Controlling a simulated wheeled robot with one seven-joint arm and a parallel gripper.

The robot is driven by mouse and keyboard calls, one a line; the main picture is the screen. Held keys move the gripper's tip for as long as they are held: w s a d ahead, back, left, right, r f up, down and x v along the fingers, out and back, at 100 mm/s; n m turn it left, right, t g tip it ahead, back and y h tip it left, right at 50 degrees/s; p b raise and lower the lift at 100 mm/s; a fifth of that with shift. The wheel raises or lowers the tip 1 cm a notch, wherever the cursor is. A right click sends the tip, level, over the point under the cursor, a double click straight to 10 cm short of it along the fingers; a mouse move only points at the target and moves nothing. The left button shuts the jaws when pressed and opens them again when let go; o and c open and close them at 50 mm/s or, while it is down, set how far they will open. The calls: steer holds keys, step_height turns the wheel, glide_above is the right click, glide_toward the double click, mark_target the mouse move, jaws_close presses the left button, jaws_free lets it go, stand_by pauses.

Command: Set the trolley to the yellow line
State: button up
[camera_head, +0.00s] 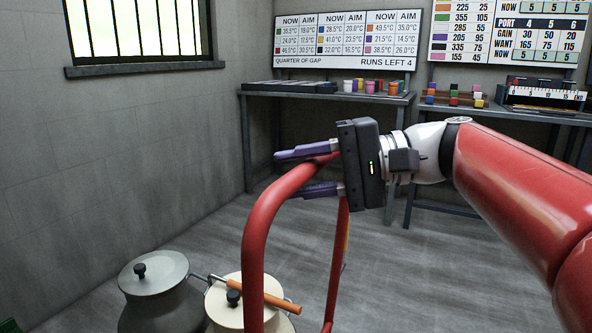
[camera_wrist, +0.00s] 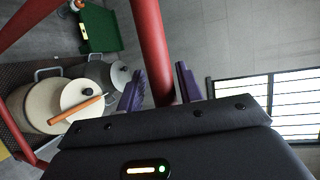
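The trolley shows as a red tubular handle frame (camera_head: 256,235); in the wrist view its red bar (camera_wrist: 152,45) rises between my fingers. My gripper (camera_head: 312,170) is at the top of this handle with its purple fingers on either side of the bar. The fingers look spread, with a slim gap beside the bar in the wrist view. A grey lidded can (camera_head: 155,290) and a cream lidded can (camera_head: 228,312) stand low by the handle. An orange-handled tool (camera_head: 262,291) lies across the cream lid. The trolley's base is mostly hidden. I cannot make out the yellow line clearly.
A bench (camera_head: 248,130) with cups stands at the back wall, and another bench with coloured blocks (camera_head: 455,97) stands to its right. Grey floor (camera_head: 420,265) is open right of the handle. A green box (camera_wrist: 100,28) shows in the wrist view. A grey wall is at left.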

steer(key=shift+o, duration=0.4)
steer(key=shift+a, duration=0.1)
steer(key=shift+r, duration=0.1)
steer(key=shift+d+r, duration=0.1)
steer(key=shift+d, duration=0.25)
steer(key=d, duration=0.4)
steer(key=d+r+p, duration=0.1)
steer(key=d, duration=0.2)
